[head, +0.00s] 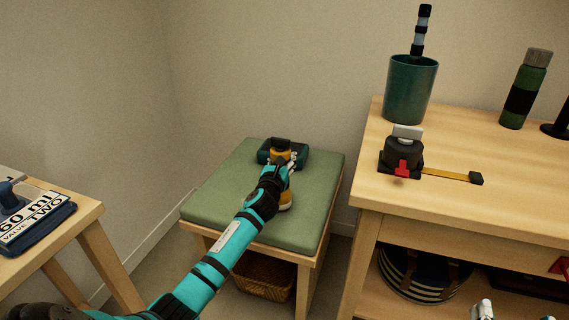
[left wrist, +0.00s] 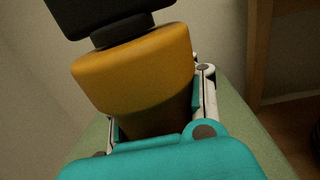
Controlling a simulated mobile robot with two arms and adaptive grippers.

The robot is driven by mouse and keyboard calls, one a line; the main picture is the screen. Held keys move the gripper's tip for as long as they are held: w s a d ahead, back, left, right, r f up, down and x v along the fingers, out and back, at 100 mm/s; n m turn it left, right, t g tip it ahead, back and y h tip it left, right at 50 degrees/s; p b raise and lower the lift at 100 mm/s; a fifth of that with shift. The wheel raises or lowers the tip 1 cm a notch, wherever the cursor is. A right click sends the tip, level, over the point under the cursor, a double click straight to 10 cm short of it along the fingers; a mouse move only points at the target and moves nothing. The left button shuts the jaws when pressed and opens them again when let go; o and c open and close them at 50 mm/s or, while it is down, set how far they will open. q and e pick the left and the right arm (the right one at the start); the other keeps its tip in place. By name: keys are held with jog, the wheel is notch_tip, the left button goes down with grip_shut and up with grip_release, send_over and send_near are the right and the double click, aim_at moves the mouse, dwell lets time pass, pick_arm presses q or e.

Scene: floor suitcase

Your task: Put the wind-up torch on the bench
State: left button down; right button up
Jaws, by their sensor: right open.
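The bench (head: 238,197) has a green padded top on wooden legs. An orange and black thing, which looks like the wind-up torch (head: 280,150), is over the far part of the pad. My left gripper (head: 285,162) reaches it from the front and is shut on it. In the left wrist view the torch's orange body (left wrist: 135,68) and black end stand large between the fingers; its darker lower part is partly hidden. I cannot tell whether it touches the pad. My right gripper (head: 515,315) shows only its fingertips at the bottom right edge, open and empty.
A dark teal thing (head: 298,154) is on the pad right by the torch. A yellow thing (head: 286,204) shows partly behind my left arm. A wooden workbench (head: 500,205) at right holds a tape measure (head: 403,155), a green cup (head: 410,90) and a flask (head: 525,90). A basket (head: 263,278) sits below the bench.

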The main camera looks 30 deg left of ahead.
pick_arm(q)
jog(key=shift+f, duration=0.25)
pick_arm(e)
jog(key=shift+s+a+r+t+y, duration=0.15)
jog(key=shift+r+t+y, duration=0.1)
jog(key=shift+r, duration=0.2)
jog(key=shift+s+d+r+t+y, duration=0.15)
jog(key=shift+r+t, duration=0.1)
jog(key=shift+r, duration=0.2)
jog(key=shift+a, duration=0.1)
pick_arm(q)
jog(key=c, duration=2)
grip_release()
jog(key=shift+f, duration=0.15)
jog(key=o, duration=1)
jog(key=shift+c, duration=0.2)
pick_arm(e)
jog(key=shift+r, duration=0.25)
